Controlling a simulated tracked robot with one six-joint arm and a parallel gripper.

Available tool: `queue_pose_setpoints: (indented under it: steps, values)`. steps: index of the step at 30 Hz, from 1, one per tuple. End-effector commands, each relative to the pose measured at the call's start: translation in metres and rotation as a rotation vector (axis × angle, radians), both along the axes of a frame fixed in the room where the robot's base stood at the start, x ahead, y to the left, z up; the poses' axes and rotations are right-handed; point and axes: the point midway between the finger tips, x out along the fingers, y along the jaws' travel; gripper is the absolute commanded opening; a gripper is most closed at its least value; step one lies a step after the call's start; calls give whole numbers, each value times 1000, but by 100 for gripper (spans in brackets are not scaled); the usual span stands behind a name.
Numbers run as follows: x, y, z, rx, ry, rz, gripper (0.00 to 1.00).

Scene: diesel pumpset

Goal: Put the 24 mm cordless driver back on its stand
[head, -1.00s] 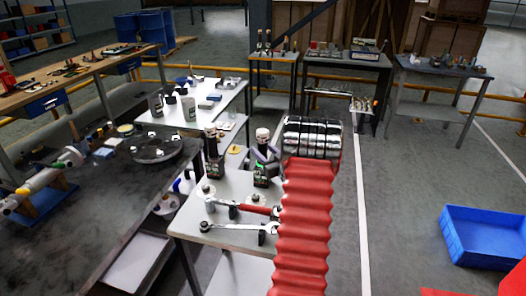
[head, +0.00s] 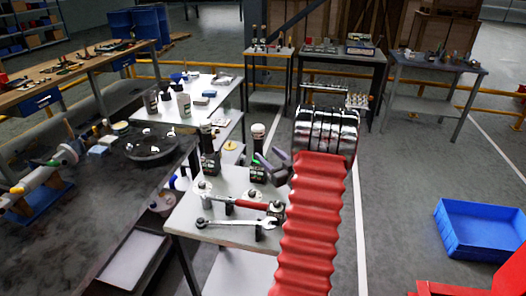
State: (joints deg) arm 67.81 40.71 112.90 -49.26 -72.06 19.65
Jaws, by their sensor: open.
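Two dark cordless drivers stand upright at the back of the small light table: the left driver (head: 208,150) and a right driver with a pale top (head: 258,133). I cannot read sizes, so I cannot tell which is the 24 mm one. Each has a dark block with a small label at its foot; I cannot tell whether these are stands or batteries. My gripper (head: 270,168) is open, with grey fingers beside the lower part of the right driver. My arm's chrome and red sleeve hides the space to the right. Whether the fingers touch the driver is unclear.
On the small table (head: 185,220), a red-handled wrench (head: 240,203) and a steel spanner (head: 238,224) lie on holders in front of the drivers. A dark bench (head: 100,200) with a round part stands left. A blue crate (head: 480,230) sits on the floor right.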

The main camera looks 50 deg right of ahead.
Motion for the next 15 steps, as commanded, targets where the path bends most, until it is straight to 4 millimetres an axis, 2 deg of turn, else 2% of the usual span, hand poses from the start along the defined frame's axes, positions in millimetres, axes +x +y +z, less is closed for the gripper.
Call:
queue_pose_setpoints:
  steps: [3,9,15]
  values:
    - [-21,7,0,0,1,-2,52]
    - [-47,18,0,0,-1,-2,52]
    - [-57,23,0,0,0,1,52]
